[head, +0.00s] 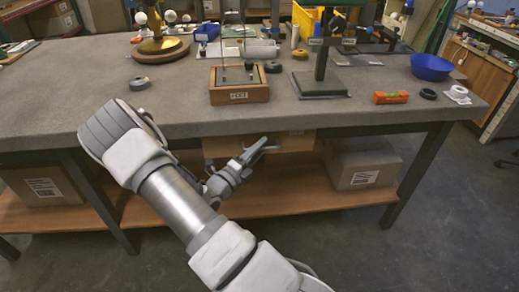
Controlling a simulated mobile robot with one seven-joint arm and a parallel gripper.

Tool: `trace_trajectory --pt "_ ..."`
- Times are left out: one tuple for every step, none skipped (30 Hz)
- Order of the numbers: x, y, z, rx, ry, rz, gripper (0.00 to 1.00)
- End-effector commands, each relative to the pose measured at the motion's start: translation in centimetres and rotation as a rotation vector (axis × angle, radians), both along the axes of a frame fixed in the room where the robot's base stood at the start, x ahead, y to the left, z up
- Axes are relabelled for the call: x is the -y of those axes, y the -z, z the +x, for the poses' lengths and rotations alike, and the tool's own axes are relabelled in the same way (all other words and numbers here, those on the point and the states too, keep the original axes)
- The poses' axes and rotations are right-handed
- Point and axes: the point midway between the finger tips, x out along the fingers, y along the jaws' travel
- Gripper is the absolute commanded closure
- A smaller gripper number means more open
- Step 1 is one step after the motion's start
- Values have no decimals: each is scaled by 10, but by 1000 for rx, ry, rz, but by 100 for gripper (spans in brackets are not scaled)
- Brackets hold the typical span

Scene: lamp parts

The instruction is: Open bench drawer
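The bench drawer (297,143) appears as a brown wooden front under the grey bench top, near the middle of the front edge. My arm crosses in front of its left part, and I see no clear gap showing it pulled out. Its handle cannot be made out. My gripper (268,144) is in front of the drawer, with its fingers spread apart and nothing visible between them. Whether a fingertip touches the drawer front cannot be told.
The bench top (190,112) carries a wooden box (239,94), a lamp stand (321,80), an orange level (390,97) and a blue bowl (431,67). Cardboard boxes (362,165) stand on the lower shelf (300,192).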

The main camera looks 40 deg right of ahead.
Motion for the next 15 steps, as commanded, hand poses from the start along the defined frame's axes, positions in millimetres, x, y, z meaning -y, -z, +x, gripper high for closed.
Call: trace_trajectory --pt "0 0 0 0 0 0 66" --pt "0 0 0 0 0 0 72" --pt "0 0 0 0 0 0 79" --pt "0 0 0 0 0 0 84" --pt "0 0 0 0 0 0 90" --pt "0 0 0 0 0 0 97" --pt "0 0 0 0 0 0 100" --pt "0 0 0 0 0 0 100" --pt "0 0 0 0 0 0 100" --pt "0 0 0 0 0 0 100" --pt "0 0 0 0 0 0 100" --pt "0 0 0 0 0 0 100" --pt "0 0 0 0 0 0 100" --pt "0 0 0 0 0 0 100" --pt "0 0 0 0 0 0 100"
